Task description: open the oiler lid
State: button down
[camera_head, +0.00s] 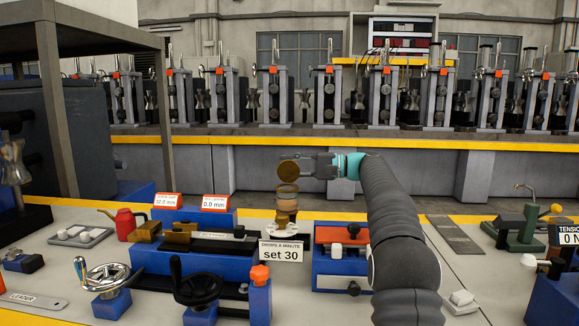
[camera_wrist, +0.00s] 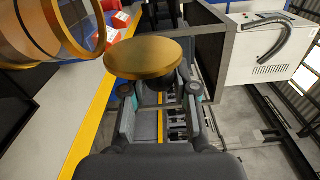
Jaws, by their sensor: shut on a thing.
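The oiler (camera_head: 287,205) is a small brass and amber cup standing behind the white "set 30" card. Its round brass lid (camera_head: 289,167) is above the cup, with a visible gap between them. In the wrist view, the lid (camera_wrist: 143,57) is a flat brass disc that partly hides my fingertips. The oiler's amber cup with its brass rim (camera_wrist: 65,28) fills the upper left there, apart from the lid. Whether a hinge joins lid and cup cannot be told.
The "set 30" card (camera_head: 282,251) stands in front of the oiler. A red oil can (camera_head: 124,222) stands further left. Open space surrounds the lid.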

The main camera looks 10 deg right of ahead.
jog(key=c, duration=0.9)
grip_release()
jog(key=shift+o, duration=0.2)
jog(key=v, duration=1.2)
